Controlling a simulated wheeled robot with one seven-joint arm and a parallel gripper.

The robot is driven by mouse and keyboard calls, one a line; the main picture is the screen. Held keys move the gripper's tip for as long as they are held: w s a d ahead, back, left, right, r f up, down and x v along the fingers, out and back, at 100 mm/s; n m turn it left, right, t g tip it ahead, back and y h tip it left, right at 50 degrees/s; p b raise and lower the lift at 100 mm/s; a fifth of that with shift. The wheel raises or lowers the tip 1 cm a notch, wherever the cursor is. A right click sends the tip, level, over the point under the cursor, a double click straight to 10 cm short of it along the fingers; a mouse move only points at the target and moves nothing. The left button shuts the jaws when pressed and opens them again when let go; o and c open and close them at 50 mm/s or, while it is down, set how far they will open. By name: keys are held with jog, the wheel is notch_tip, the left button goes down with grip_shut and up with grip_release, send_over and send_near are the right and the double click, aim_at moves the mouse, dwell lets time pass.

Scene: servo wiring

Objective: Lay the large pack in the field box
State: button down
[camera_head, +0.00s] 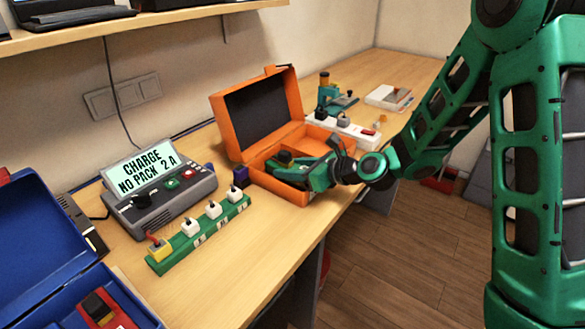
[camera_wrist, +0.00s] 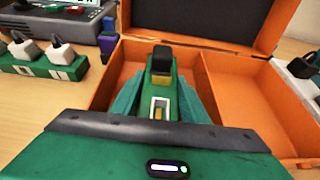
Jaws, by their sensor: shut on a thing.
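The field box (camera_wrist: 258,100) is orange, with its dark-lined lid raised and a divider between two compartments. In the head view the field box (camera_head: 217,101) stands on the bench near its front edge. My gripper (camera_head: 292,170) reaches into it from the right. In the wrist view my gripper (camera_wrist: 160,95) is shut on a green pack, apparently the large pack (camera_wrist: 162,82), with a black plug and yellow band at its far end. The pack is within the left compartment's outline. Whether it touches the floor is hidden.
A charger (camera_head: 155,190) reads "CHARGE NO PACK 2 A". In front of it is a green socket strip (camera_head: 200,235) with plugs. A small purple-blue block (camera_head: 240,175) stands left of the orange box. A white strip (camera_head: 345,132) is right of it. An open blue case (camera_head: 45,250) holds a red pack (camera_head: 100,308).

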jog(key=shift+f, duration=0.15)
jog(key=c, duration=1)
grip_release()
jog(key=shift+f, duration=0.1)
